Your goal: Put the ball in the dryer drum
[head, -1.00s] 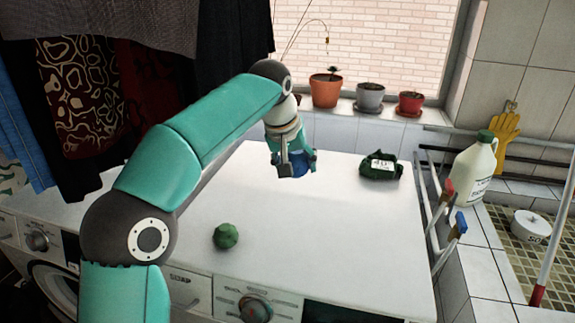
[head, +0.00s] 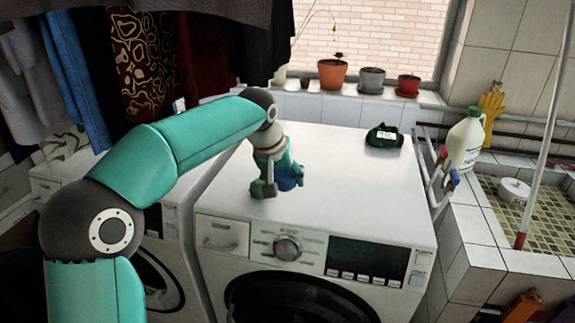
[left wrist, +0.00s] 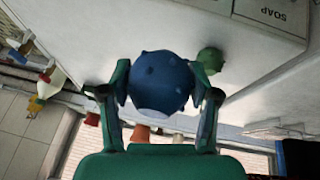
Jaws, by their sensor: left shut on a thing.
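My left gripper (head: 278,180) is shut on a knobbly blue ball (head: 288,178), held over the front part of the white machine's top. In the left wrist view the blue ball (left wrist: 160,82) sits between the two fingers. A green ball (head: 257,189) is beside the gripper and partly hidden by it; it also shows in the left wrist view (left wrist: 210,60). Two front-loading machines have round dark doors, one below my gripper (head: 300,298) and one at left (head: 155,272); I cannot tell which is the dryer. My right gripper is not in view.
A dark green packet (head: 384,135) lies at the back of the machine top. Potted plants (head: 332,74) stand on the sill. A white jug (head: 464,140) and a tiled sink (head: 550,215) are at right. Clothes (head: 150,60) hang at left. The machine top's middle is clear.

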